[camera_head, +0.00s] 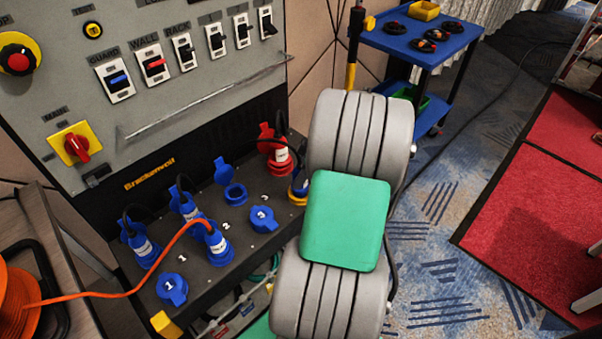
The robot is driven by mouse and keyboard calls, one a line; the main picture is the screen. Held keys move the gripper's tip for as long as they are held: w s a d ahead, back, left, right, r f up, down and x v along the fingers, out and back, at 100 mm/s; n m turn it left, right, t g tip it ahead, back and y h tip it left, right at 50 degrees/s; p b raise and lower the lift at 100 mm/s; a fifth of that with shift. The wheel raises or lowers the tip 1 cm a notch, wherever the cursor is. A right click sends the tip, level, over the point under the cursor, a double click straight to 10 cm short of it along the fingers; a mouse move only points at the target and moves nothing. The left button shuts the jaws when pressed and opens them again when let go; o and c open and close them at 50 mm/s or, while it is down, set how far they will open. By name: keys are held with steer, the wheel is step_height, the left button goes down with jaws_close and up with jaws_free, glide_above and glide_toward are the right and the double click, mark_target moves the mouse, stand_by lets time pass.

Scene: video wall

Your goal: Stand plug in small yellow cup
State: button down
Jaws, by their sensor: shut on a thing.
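A small yellow round rim (298,200) shows at the right end of the black socket ledge, partly hidden behind my arm. A blue and pale piece shows just above it, and I cannot tell whether that is a plug or whether it stands in the yellow part. A black cable runs down towards that spot. My grey ribbed arm with its green pad fills the middle of the view. My gripper and anything in it are hidden behind the arm. A shallow yellow container (425,11) stands on the blue trolley.
Blue plugs (144,249) with cables, blue socket caps (172,289) and a red plug (277,158) crowd the ledge. A switch panel (80,100) rises behind. The blue trolley (395,38) holds several dark and red round items. An orange reel (18,300) is at left.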

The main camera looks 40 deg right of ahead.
mark_target(298, 166)
steer(key=shift+f+b, duration=0.5)
steer(key=shift+f, duration=0.2)
steer(key=c, duration=0.8)
jaws_free()
steer(key=shift+o, duration=0.3)
steer(key=o, duration=0.3)
steer(key=shift+o, duration=0.2)
steer(key=shift+r, duration=0.15)
steer(key=shift+r+p, duration=2.15)
steer(key=shift+r, duration=0.8)
